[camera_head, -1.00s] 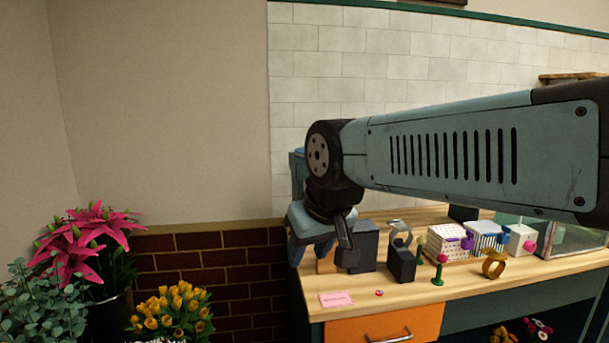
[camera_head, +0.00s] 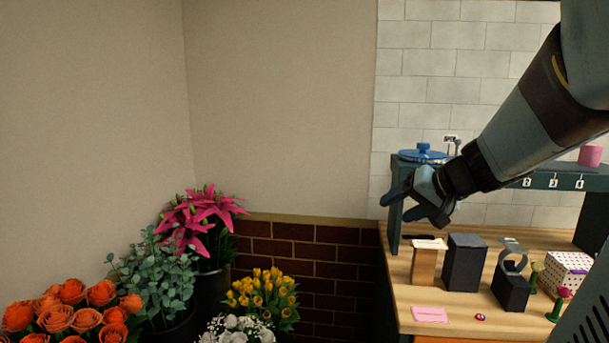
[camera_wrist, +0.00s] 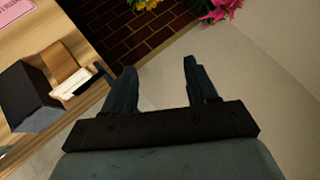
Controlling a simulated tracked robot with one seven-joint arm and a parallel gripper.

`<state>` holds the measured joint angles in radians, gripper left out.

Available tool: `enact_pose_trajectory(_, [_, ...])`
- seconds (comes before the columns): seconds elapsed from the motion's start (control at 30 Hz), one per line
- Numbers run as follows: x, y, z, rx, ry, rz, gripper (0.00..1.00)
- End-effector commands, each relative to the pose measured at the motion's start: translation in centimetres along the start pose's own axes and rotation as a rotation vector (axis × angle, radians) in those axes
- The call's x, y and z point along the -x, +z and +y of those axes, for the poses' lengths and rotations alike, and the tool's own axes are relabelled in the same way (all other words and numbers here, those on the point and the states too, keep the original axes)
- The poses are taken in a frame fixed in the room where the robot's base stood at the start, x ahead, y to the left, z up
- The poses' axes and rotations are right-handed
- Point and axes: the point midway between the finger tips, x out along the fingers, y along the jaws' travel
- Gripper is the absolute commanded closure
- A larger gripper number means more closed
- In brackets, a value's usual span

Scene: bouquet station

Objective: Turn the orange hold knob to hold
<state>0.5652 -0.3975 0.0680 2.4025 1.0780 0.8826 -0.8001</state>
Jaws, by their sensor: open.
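I cannot make out an orange hold knob in either view. My gripper (camera_head: 408,200) is open and empty in the head view, in the air above the left end of the wooden bench (camera_head: 395,290), in front of a dark rack post. In the wrist view my gripper (camera_wrist: 157,72) shows two spread fingers with nothing between them. A small tan wooden block with a white top (camera_head: 425,262) stands on the bench below it, beside a dark upright box (camera_head: 464,262). Both also show at the left in the wrist view.
A dark rack (camera_head: 545,180) with number labels stands over the bench, a blue lidded thing (camera_head: 423,155) on it. A dark stand with a metal ring (camera_head: 510,285), a pink card (camera_head: 430,314) and a dotted white box (camera_head: 568,272) are on the bench. Potted flowers (camera_head: 195,225) fill the lower left.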

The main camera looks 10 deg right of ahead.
Motion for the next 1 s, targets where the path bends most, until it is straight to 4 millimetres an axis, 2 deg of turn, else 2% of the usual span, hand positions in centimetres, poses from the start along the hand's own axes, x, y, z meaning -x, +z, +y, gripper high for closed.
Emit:
enact_pose_trajectory(0.1, [0.4, -4.4, 3.0, -0.071, -0.034, 0.138, 0.42])
enact_pose_trajectory(0.3, [2.4, -10.4, 8.5, -0.148, -0.049, 0.369, 0.42])
enact_pose_trajectory(0.4, [3.5, -12.2, 10.7, -0.172, -0.042, 0.452, 0.42])
enact_pose_trajectory(0.5, [4.3, -13.2, 12.1, -0.185, -0.034, 0.504, 0.42])
enact_pose_trajectory(0.63, [4.4, -13.9, 12.8, -0.19, -0.031, 0.53, 0.42])
enact_pose_trajectory(0.73, [3.7, -14.4, 12.8, -0.19, -0.032, 0.532, 0.42])
enact_pose_trajectory(1.0, [-0.2, -16.5, 12.8, -0.192, -0.033, 0.529, 0.42])
